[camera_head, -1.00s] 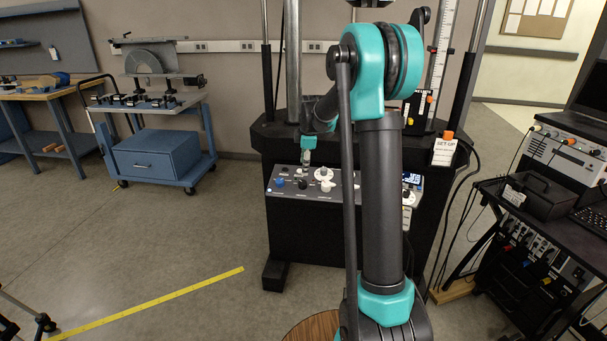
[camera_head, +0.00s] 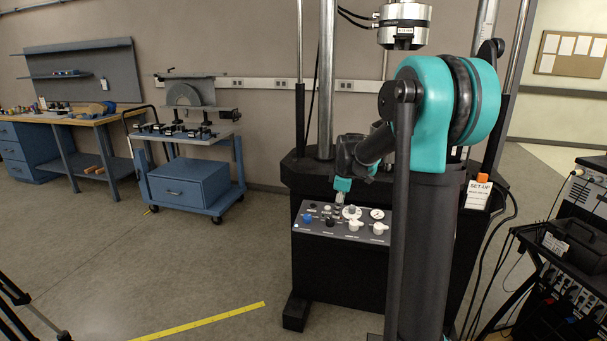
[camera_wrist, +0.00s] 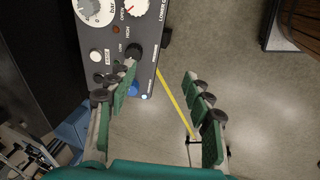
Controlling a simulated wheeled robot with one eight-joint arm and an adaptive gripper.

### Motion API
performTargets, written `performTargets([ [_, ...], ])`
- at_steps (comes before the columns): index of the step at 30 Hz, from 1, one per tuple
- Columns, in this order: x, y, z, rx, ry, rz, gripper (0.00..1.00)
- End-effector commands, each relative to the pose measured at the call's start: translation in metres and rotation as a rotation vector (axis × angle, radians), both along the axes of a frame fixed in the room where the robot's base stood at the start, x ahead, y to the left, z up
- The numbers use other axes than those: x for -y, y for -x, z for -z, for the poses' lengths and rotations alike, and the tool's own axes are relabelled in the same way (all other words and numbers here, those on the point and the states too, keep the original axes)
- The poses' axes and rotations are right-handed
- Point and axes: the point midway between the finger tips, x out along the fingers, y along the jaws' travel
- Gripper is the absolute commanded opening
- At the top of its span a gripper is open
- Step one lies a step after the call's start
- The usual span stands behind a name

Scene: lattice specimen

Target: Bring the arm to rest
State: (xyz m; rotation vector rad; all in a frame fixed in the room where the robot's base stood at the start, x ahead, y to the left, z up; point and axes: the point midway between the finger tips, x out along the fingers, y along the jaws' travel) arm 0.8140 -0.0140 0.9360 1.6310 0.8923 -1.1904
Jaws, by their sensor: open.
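My gripper (camera_head: 340,200) is at the end of my bent teal and dark grey arm, in front of the black testing machine (camera_head: 345,270). In the wrist view my gripper (camera_wrist: 158,74) is open, with its two green-padded fingers apart and nothing between them. The machine's control panel (camera_head: 322,232) has several knobs and a gauge. It also shows in the wrist view (camera_wrist: 112,32), at the upper left beyond the left finger. I cannot tell the exact gap between fingertips and panel. My upper arm hides part of the machine's right side.
Steel columns (camera_head: 325,80) and a silver cylinder (camera_head: 404,25) rise above the machine. A black equipment cart (camera_head: 570,265) with cables stands at the right. A blue cart (camera_head: 188,180) stands at the left. The floor with yellow tape (camera_head: 210,320) is open at the front left.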

Motion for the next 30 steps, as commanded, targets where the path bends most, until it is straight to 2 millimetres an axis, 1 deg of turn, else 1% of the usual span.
performTargets([
  [1, 0.003, 0.025, 0.003, 0.003, -0.019, 0.075, 0.51],
  [7, 0.012, 0.119, 0.022, 0.017, -0.114, 0.419, 0.51],
  [8, 0.013, 0.133, 0.026, 0.019, -0.129, 0.469, 0.51],
  [9, 0.015, 0.152, 0.031, 0.022, -0.149, 0.538, 0.51],
  [11, 0.017, 0.180, 0.041, 0.027, -0.180, 0.640, 0.51],
  [12, 0.019, 0.200, 0.048, 0.028, -0.201, 0.708, 0.51],
  [14, 0.021, 0.227, 0.059, 0.034, -0.233, 0.806, 0.51],
  [15, 0.022, 0.244, 0.066, 0.037, -0.253, 0.868, 0.51],
  [18, 0.024, 0.280, 0.083, 0.044, -0.299, 1.003, 0.51],
  [21, 0.025, 0.306, 0.096, 0.048, -0.331, 1.099, 0.51],
  [24, 0.026, 0.319, 0.104, 0.050, -0.352, 1.157, 0.51],
  [27, 0.026, 0.324, 0.106, 0.051, -0.360, 1.180, 0.51],
  [30, 0.026, 0.324, 0.107, 0.051, -0.361, 1.183, 0.51],
])
